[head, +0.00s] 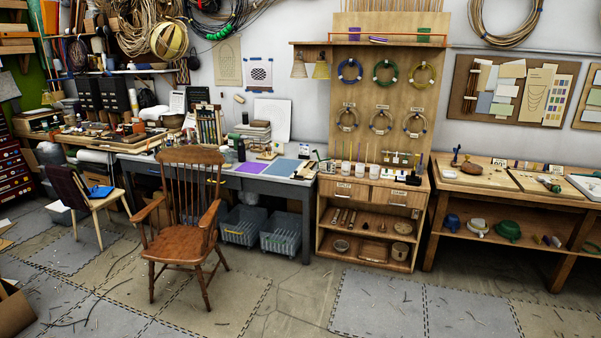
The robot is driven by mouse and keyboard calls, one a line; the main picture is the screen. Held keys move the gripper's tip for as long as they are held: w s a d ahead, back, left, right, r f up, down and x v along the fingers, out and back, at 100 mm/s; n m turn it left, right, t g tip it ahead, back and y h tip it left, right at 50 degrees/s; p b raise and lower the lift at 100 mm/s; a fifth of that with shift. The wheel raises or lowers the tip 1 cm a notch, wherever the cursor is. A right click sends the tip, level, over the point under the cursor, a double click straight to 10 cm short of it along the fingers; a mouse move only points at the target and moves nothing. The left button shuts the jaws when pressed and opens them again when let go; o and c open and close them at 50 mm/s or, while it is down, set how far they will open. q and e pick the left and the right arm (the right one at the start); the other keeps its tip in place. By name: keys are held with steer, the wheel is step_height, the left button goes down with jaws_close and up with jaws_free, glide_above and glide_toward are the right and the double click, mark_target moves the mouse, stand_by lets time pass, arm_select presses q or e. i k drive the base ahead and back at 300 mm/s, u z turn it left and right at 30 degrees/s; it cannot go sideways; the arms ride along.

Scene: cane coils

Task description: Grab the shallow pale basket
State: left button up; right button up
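No gripper of mine shows in the head view. I cannot tell for sure which thing is the shallow pale basket. A low, pale, rounded piece (478,228) sits on the lower shelf of the right workbench, between a blue piece (452,222) and a green one (508,231). In the bottom of the wooden cabinet lie a small shallow round piece (341,246), a flat rectangular tray (373,251) and a round brown piece (400,251). All are small and far off, so their weave cannot be made out.
A wooden armchair (185,243) stands on the floor at left centre, before the grey desk (285,187). Grey crates (284,232) sit under the desk. The wooden cabinet (372,215) and right workbench (520,200) have open floor in front, with scattered cane scraps.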

mark_target(341, 247)
steer(key=u, duration=0.1)
steer(key=i, duration=4.25)
steer(key=z, duration=0.35)
steer(key=i, duration=1.1)
